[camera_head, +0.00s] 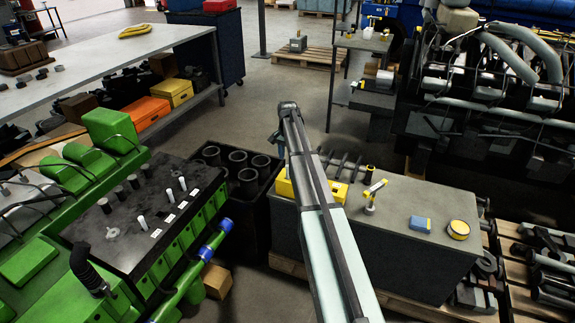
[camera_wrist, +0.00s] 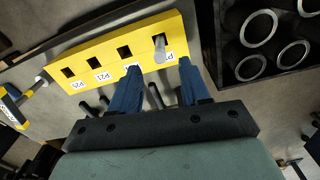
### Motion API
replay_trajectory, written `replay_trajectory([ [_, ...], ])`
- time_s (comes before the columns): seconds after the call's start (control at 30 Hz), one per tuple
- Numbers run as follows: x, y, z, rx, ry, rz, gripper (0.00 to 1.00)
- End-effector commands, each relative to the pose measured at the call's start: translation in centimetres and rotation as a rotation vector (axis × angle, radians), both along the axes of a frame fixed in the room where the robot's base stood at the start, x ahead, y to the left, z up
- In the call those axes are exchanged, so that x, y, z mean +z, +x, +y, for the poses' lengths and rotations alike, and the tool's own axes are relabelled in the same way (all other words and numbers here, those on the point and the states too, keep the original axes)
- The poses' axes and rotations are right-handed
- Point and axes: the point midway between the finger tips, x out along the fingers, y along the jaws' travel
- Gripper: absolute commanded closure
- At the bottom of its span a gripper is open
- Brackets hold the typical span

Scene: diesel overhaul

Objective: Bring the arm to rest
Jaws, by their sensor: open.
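My gripper (camera_wrist: 158,68) is open in the wrist view. Its two blue fingers stand apart with nothing held between them. The fingertips appear over the near edge of a yellow block (camera_wrist: 95,62) with several square holes and white labels. A silver pin (camera_wrist: 160,48) stands in the block's rightmost hole, in line with the gap between the fingers. Whether the fingers touch the block cannot be told. In the head view my arm reaches up from the bottom centre across the grey workbench (camera_head: 405,265) and hides part of the yellow block (camera_head: 284,187).
A dark crate (camera_head: 240,215) of cylinder liners stands left of the bench. The green engine (camera_head: 150,210) with upright white pins is further left. A yellow-and-grey tool (camera_head: 371,197), a blue block (camera_head: 420,223) and a yellow round tin (camera_head: 458,229) sit on the bench.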

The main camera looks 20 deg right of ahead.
Motion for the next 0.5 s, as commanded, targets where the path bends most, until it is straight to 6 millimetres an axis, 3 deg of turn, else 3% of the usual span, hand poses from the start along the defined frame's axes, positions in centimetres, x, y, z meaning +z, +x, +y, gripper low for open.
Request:
replay_trajectory([
  [0.2, 4.0, 0.1, 0.0, 0.0, -0.001, -0.002, 0.54],
  [0.5, 6.5, 0.0, 0.0, 0.0, 0.0, -0.001, 0.54],
])
